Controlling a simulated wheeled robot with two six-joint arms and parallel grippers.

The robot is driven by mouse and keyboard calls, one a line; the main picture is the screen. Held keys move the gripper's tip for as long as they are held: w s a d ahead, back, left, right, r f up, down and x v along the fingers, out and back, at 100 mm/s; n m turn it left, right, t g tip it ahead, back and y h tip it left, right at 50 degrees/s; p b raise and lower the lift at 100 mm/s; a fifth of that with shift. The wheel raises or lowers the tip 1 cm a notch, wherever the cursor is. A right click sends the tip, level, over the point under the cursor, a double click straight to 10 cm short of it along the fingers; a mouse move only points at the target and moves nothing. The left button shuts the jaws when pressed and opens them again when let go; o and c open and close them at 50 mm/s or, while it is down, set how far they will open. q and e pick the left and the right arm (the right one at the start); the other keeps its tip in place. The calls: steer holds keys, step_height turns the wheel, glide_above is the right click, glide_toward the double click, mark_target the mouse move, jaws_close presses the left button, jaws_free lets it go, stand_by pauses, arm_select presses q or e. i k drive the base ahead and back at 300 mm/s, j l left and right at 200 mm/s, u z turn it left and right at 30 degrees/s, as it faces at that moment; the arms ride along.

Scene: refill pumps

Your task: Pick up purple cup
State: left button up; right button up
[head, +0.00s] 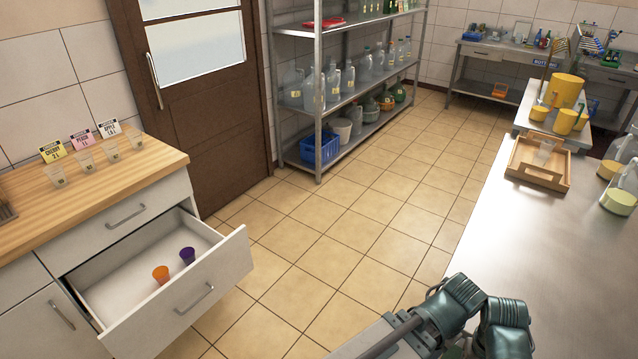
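A small purple cup (187,256) stands upright inside an open white drawer (236,259) at the lower left of the head view. It is near the drawer's front panel. An orange cup (161,274) stands to its left, a little apart. Dark green links of my own arm show at the bottom right, over the floor and the steel counter's edge. No gripper fingers can be made out, and both cups stand free of my arms.
The drawer juts out from a wooden-topped counter (110,190) holding several clear cups and label cards. Tiled floor (350,220) is open between the drawer and the steel counter (560,270) at right. A wooden tray (540,181) sits on that counter. A shelf rack (318,110) stands behind.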

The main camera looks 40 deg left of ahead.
mark_target(186, 254)
steer(key=k+j+z, duration=0.15)
steer(key=z, duration=0.2)
steer(key=k+j+z, duration=0.2)
steer(key=z, duration=0.15)
steer(key=k+j+z, duration=0.1)
steer(key=k+z, duration=0.25)
steer(key=k+j+z, duration=0.25)
steer(key=k, duration=0.45)
steer(key=k+j+u, duration=0.25)
steer(key=k+u, duration=0.2)
steer(key=k, duration=0.25)
steer(key=k+j+u, duration=0.95)
steer(key=k+j, duration=0.2)
steer(key=j, duration=0.1)
